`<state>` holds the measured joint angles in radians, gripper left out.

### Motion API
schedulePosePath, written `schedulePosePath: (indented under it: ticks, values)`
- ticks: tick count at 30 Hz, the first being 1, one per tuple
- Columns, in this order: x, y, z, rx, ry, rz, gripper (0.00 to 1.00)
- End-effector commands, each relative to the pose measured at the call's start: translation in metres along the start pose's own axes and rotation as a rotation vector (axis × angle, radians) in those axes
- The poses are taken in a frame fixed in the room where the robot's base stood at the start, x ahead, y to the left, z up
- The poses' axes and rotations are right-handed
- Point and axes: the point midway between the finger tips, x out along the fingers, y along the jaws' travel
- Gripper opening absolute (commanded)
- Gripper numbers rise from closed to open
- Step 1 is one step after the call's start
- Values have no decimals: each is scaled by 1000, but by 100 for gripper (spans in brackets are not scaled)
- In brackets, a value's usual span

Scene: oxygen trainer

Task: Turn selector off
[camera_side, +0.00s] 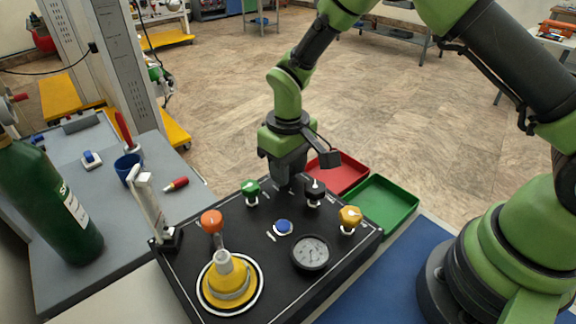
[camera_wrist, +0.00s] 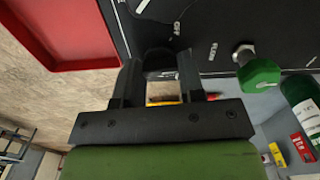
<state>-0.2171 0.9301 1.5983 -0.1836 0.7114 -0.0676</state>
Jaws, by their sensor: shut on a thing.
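The black selector knob (camera_wrist: 158,62) is between the two fingers of my gripper (camera_wrist: 155,80) in the wrist view. My gripper is shut on it at the far edge of the black panel (camera_side: 262,260). In the side view my gripper (camera_side: 287,184) reaches down to the panel between a green knob (camera_side: 252,189) and a black knob (camera_side: 315,187). The fingers largely hide the selector there. White "OFF" lettering (camera_wrist: 183,14) shows near the selector in the wrist view. I cannot tell where the selector points.
The panel also carries an orange knob (camera_side: 211,221), a yellow knob (camera_side: 350,216), a blue button (camera_side: 283,227), a gauge (camera_side: 310,253) and a yellow fitting (camera_side: 228,282). A red tray (camera_side: 342,174) and green tray (camera_side: 385,203) lie right of it. A green cylinder (camera_side: 50,200) stands left.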

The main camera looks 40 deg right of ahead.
Motion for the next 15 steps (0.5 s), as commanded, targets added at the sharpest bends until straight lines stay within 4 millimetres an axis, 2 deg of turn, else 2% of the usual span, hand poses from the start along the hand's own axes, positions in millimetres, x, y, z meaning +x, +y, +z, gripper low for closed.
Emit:
schedulePosePath:
  ticks: [15]
  values:
    - [-1,0,0,-488,-2,-1,12]
